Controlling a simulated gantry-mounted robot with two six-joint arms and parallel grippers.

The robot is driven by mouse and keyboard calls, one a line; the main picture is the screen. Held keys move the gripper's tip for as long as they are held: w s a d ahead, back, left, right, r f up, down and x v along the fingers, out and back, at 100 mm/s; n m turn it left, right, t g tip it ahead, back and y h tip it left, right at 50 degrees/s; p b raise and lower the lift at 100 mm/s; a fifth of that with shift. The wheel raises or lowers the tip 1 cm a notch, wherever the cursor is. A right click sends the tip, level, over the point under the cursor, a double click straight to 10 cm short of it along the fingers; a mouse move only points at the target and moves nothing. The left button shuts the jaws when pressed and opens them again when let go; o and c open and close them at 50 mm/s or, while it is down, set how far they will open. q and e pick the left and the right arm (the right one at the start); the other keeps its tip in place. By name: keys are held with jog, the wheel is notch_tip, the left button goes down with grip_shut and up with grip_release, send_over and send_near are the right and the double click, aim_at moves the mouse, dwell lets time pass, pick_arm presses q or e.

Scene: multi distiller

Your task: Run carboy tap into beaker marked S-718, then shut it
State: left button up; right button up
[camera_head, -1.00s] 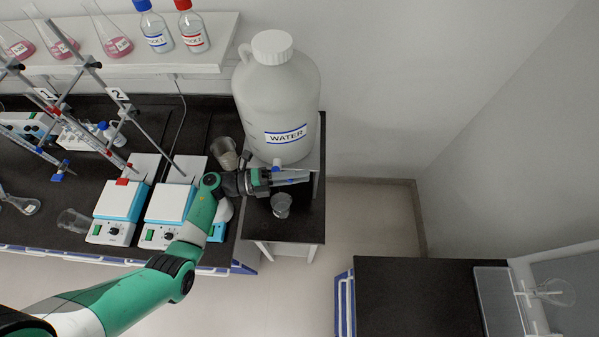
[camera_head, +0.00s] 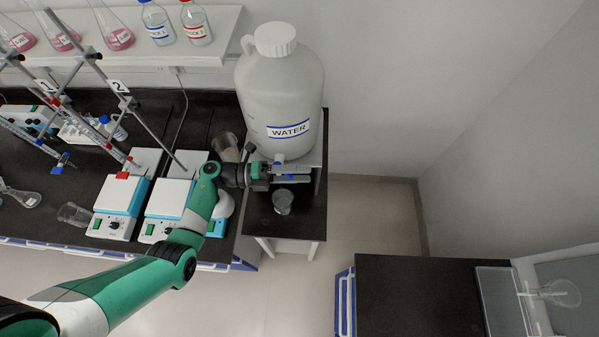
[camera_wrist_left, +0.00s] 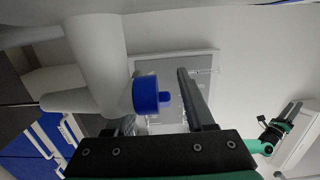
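My left gripper (camera_head: 292,172) is at the tap. Its fingers are apart, with the blue end between them; the tap partly hides one finger. My right gripper (camera_wrist_left: 290,112) seems to show small at right; its fingers are unclear.
Hotplates (camera_head: 168,205) with stands and clamps are left of the stand. A shelf (camera_head: 140,50) holds flasks and bottles. Floor is clear right of the stand.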

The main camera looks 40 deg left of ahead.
pick_arm(q)
jog(key=b+v, duration=0.1)
jog(key=v, duration=1)
jog(key=shift+s+a, duration=0.2)
jog(key=shift+a, duration=0.05)
